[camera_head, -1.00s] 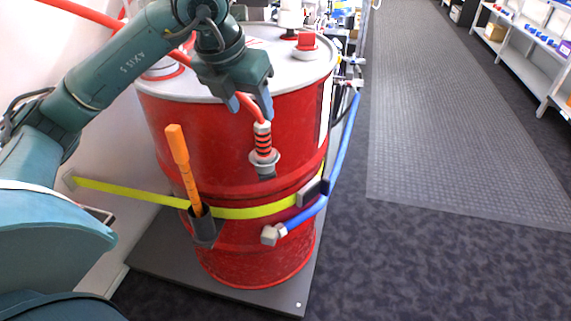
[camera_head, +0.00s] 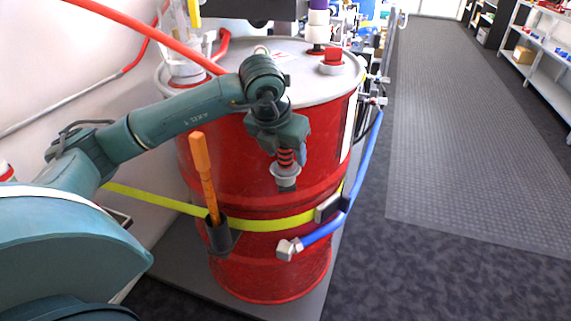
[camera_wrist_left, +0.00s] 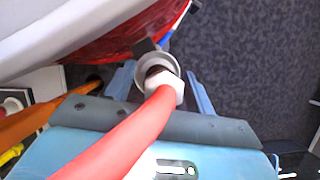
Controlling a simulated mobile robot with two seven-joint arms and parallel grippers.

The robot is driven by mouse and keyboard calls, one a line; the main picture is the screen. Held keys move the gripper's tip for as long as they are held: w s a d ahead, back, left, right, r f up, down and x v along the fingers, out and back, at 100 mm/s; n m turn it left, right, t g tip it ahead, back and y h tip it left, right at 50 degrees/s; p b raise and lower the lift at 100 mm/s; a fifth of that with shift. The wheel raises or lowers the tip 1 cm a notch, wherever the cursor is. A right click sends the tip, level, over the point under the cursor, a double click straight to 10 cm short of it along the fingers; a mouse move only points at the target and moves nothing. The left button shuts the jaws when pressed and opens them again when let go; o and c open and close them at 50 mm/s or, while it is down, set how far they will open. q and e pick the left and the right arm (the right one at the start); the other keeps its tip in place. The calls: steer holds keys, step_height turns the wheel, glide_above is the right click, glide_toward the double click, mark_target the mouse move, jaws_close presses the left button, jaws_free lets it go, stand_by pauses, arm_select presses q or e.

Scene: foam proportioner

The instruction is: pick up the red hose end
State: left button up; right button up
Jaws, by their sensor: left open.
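The red hose end (camera_head: 286,174) hangs in front of the red drum, with a red and dark ribbed sleeve above a grey coupling. My left gripper (camera_head: 288,152) is right at its upper part in the head view and hides the hose just above the sleeve. In the left wrist view, the hose end (camera_wrist_left: 158,68) shows its round grey coupling and white collar between the two open fingers of my left gripper (camera_wrist_left: 160,76). The red hose (camera_wrist_left: 125,143) runs over the gripper's palm. I cannot tell whether either finger touches it. My right gripper is out of view.
The red drum (camera_head: 235,276) with its grey lid stands close behind the gripper. An orange-handled tool (camera_head: 206,170) sits in a dark holder on its yellow strap (camera_head: 272,223). A blue hose (camera_head: 325,232) is at the right. The aisle floor (camera_head: 455,130) is clear.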

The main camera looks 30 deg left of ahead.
arm_select(q)
steer(key=shift+w+f, duration=0.1)
steer(key=shift+f, duration=0.2)
jaws_close()
stand_by(0.5)
